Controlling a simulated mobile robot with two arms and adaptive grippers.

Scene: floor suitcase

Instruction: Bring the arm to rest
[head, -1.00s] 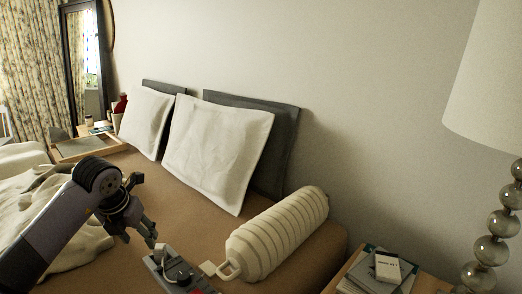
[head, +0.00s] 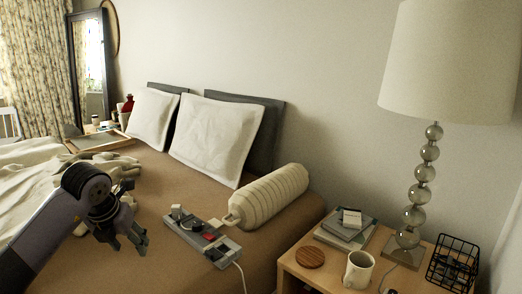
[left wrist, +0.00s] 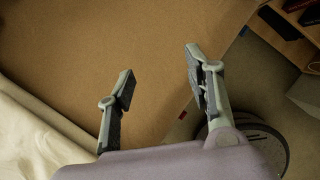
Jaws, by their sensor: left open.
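My left gripper (head: 128,243) is open and empty above the brown bed surface in the head view. In the left wrist view its two fingers (left wrist: 160,75) stand apart with only brown bedding between them. A grey power strip (head: 203,238) lies on the bed to the right of the gripper, apart from it. A plug with a white handle-like part sits at the strip's far end. My right gripper is not in view.
A ribbed white bolster (head: 268,197) and white pillows (head: 212,137) lie behind the strip. A wooden nightstand (head: 318,276) at right holds a lamp (head: 422,180), a mug (head: 358,270), books (head: 345,232) and a wire basket (head: 453,262). A crumpled blanket (head: 60,170) lies at left.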

